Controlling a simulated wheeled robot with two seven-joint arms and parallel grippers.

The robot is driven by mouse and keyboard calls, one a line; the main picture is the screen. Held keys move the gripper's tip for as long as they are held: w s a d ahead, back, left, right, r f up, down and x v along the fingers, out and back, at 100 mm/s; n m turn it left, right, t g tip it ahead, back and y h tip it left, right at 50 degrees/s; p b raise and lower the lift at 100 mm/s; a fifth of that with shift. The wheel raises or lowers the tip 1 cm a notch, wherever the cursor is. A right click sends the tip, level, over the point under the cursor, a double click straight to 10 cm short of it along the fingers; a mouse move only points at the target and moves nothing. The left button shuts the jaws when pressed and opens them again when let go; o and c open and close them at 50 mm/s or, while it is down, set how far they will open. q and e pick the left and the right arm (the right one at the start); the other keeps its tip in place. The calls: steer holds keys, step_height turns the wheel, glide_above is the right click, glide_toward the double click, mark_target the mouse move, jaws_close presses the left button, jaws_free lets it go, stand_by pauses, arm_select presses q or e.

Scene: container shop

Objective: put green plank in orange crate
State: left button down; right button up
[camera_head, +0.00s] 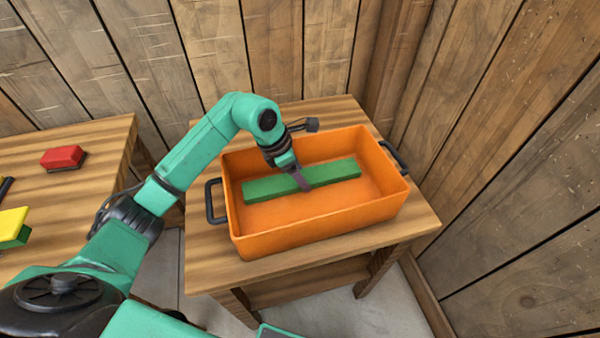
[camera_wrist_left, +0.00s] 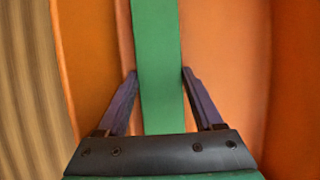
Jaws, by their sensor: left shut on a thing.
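The green plank (camera_head: 335,171) is long and thin and lies lengthwise inside the orange crate (camera_head: 320,217). My left gripper (camera_head: 303,182) reaches down into the crate and is shut on the plank near its middle. In the left wrist view the green plank (camera_wrist_left: 158,70) runs between the two purple fingers of the left gripper (camera_wrist_left: 159,85), with the orange crate (camera_wrist_left: 225,60) around it. I cannot tell whether the plank touches the crate's floor. My right gripper is not in view.
The crate stands on a wooden table (camera_head: 225,279) in a corner of plank walls. Its black handles (camera_head: 213,201) stick out at both ends. A second table (camera_head: 90,190) at the left holds a red block (camera_head: 63,156) and a yellow and green item (camera_head: 12,228).

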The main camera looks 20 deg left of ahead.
arm_select(q)
steer(key=shift+c, duration=1.5)
jaws_free()
steer(key=v, duration=1.2)
steer(key=shift+d, duration=0.1)
